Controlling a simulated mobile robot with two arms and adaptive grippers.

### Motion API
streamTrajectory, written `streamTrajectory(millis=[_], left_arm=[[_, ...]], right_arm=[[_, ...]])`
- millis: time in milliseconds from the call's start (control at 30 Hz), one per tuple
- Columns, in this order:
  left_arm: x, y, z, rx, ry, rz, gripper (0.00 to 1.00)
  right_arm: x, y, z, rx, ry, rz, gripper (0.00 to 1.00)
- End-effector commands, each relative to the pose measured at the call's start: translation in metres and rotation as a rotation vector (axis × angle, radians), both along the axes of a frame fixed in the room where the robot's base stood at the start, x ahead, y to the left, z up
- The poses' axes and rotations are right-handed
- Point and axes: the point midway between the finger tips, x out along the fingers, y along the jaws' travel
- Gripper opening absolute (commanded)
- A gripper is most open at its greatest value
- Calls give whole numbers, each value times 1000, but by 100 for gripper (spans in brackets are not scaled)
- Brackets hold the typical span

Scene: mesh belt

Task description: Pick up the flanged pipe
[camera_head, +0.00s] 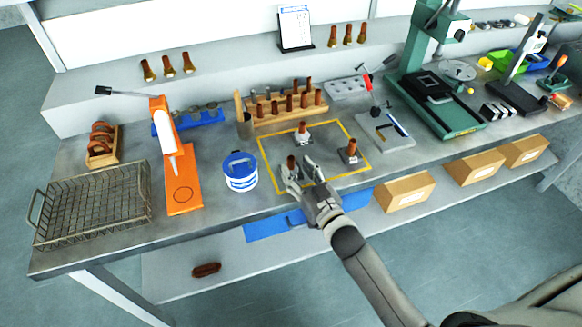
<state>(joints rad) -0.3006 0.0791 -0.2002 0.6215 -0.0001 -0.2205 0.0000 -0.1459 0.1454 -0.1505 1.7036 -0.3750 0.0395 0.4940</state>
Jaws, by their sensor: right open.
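Three small brown pipe-like pieces stand upright within the yellow-outlined square (258,140) on the bench. One is a pipe on a pale base (302,134) at the back. One is a pipe on a dark grey base (351,151) at the right. The third, a brown pipe (292,161) at the front left, stands at my right gripper's left finger, which hides its lower part. My right gripper (301,171) is open over the front of the square. I cannot tell whether it touches that pipe. My left gripper is out of view.
A blue-white tub (240,176) and an orange press (183,197) stand left of the square. A wooden rack (290,119) of brown pieces is behind it. A grey plate (398,143) with tools and a green press (440,112) are right. A wire basket (75,238) fills the left end.

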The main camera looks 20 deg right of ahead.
Motion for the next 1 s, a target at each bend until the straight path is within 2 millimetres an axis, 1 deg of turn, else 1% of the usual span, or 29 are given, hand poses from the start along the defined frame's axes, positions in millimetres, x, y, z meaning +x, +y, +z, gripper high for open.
streamTrajectory(millis=[33,200,300,500,567,800,867,1000], left_arm=[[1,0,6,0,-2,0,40],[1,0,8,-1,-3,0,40],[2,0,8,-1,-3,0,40],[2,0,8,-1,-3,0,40],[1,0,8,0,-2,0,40],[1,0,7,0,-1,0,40],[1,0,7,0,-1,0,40],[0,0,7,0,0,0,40]], right_arm=[[7,2,3,2,-1,0,44],[24,5,1,1,0,0,44],[27,6,0,1,1,0,44],[27,6,0,1,0,0,44],[27,6,0,1,1,0,38],[27,6,0,1,1,0,7],[27,6,0,1,1,0,0],[27,6,0,1,1,0,0]])
